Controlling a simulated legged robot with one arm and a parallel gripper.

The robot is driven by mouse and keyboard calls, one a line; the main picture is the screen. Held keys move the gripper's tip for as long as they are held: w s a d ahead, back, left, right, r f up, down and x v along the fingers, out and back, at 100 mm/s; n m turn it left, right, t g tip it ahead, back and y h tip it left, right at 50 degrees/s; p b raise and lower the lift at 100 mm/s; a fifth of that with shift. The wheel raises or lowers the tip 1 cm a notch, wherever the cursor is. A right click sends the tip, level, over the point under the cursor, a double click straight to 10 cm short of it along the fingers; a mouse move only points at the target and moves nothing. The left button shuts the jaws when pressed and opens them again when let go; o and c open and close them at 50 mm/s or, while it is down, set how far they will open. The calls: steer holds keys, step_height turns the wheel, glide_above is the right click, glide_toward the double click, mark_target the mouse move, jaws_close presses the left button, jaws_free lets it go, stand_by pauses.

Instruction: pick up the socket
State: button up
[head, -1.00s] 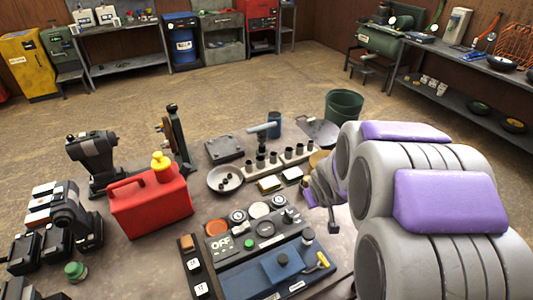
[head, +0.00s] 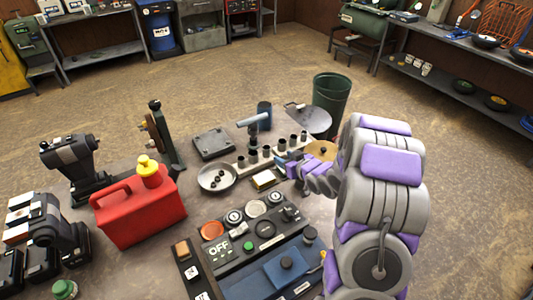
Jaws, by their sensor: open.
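Several dark, cup-like sockets (head: 266,151) stand upright in a row on a pale rail (head: 240,164) on the work table. A T-handled tool (head: 259,120) stands just behind the rail. My gripper (head: 283,164) is at the end of my grey and purple arm, close to the front of the rail near its middle. It is open, and I see nothing held in it. It is small in the picture, so I cannot tell whether it touches a socket. Part of the table to the right is hidden behind my arm.
A red fuel can (head: 140,212), a bowl of small dark parts (head: 217,178) and a control panel marked OFF (head: 222,250) crowd the table. A brass disc (head: 321,149) lies right of the gripper. A green bin (head: 331,97) stands behind.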

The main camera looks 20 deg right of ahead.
mark_target(269, 152)
steer(key=b+x, duration=0.1)
steer(key=x, duration=0.6)
steer(key=shift+w+a+f, duration=0.2)
steer(key=shift+w+f, duration=0.05)
steer(key=shift+f, duration=0.05)
steer(key=shift+w+f, duration=0.1)
steer(key=shift+w, duration=0.3)
steer(key=x, duration=0.2)
steer(key=b+x, duration=0.1)
steer(key=x, duration=0.2)
steer(key=shift+s+a+f+b, duration=0.15)
steer(key=shift+f+b, duration=0.15)
steer(key=shift+f, duration=0.15)
steer(key=shift+r, duration=0.1)
steer(key=shift+c, duration=0.4)
steer(key=c, duration=0.7)
